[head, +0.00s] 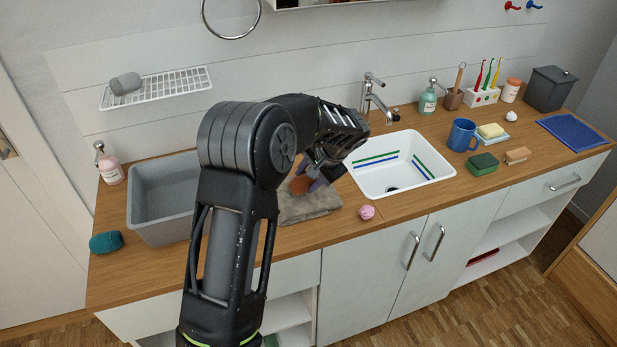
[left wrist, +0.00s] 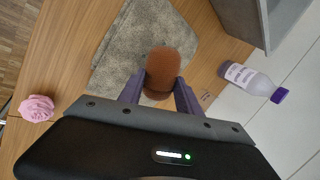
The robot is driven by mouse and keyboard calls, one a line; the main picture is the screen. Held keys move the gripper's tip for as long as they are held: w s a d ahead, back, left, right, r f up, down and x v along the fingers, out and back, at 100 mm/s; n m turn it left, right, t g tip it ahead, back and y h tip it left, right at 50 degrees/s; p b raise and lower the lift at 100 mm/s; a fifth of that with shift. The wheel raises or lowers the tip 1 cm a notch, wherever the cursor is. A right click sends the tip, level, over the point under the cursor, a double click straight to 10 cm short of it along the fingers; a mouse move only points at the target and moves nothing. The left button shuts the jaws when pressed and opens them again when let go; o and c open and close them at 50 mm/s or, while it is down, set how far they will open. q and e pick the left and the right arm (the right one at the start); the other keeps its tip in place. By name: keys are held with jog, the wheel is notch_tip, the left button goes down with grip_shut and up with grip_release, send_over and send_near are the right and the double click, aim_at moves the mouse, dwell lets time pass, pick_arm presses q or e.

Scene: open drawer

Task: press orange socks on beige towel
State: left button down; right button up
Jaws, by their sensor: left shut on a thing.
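The orange socks (left wrist: 162,72) show as a rolled orange-brown bundle between the two fingers of my left gripper (left wrist: 160,95) in the left wrist view. The gripper is shut on them. In the head view the socks (head: 299,185) show partly behind my left gripper (head: 313,178), over the towel. The beige towel (head: 310,206) lies folded on the counter between the grey basin and the sink; it looks grey-beige in the left wrist view (left wrist: 130,45). I cannot tell whether the socks touch the towel. My right gripper is not in view.
A grey basin (head: 160,233) stands left of the towel and a white sink (head: 398,188) right of it. A pink ball-like thing (head: 366,212) lies near the front edge. A bottle with a purple cap (left wrist: 248,80) shows in the left wrist view.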

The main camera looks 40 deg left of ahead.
pick_arm(q)
jog(key=shift+f+b, duration=0.6)
jog(key=shift+f, duration=0.05)
dwell(0.3)
jog(key=shift+s+d+f, duration=0.15)
jog(key=shift+s+f, duration=0.05)
jog(key=shift+f, duration=0.1)
dwell(2.8)
dwell(0.8)
jog(key=shift+w+r+p, duration=0.1)
jog(key=shift+r+p, duration=0.25)
jog(key=shift+r, duration=0.5)
jog(key=shift+w+r+p, duration=0.1)
jog(key=shift+r+p, duration=1.85)
jog(key=shift+r, duration=1.5)
